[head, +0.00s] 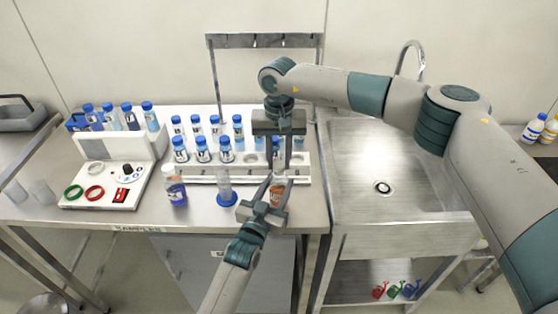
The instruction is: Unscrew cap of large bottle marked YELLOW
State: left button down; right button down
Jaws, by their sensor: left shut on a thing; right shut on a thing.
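A bottle with an orange lower part (277,198) stands near the front right of the steel bench. Its label cannot be read, and its upper part and cap are hidden behind my grippers. My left gripper (271,192) reaches in from the bottom of the picture and is shut around this bottle's body. My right gripper (281,172) points down from above, shut at the top of the same bottle, where the cap would be; the cap itself cannot be made out.
A rack (215,172) of blue-capped vials stands just behind. A sink (385,165) lies right. A metal frame (262,41) rises behind the rack.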

aim_at(279, 164)
jog(key=shift+r, duration=0.25)
jog(key=shift+r, duration=0.3)
jog(key=shift+r, duration=0.1)
jog(key=shift+r, duration=1.95)
pick_arm(q)
jog(key=c, duration=0.9)
grip_release()
jog(key=shift+c, duration=0.2)
jog(key=shift+s, duration=0.15)
pick_arm(e)
jog(key=shift+f, duration=0.1)
notch_tip(279, 164, down, 3)
jog(key=b, duration=0.3)
pick_arm(q)
jog(key=v, duration=1.1)
jog(key=shift+s, duration=0.3)
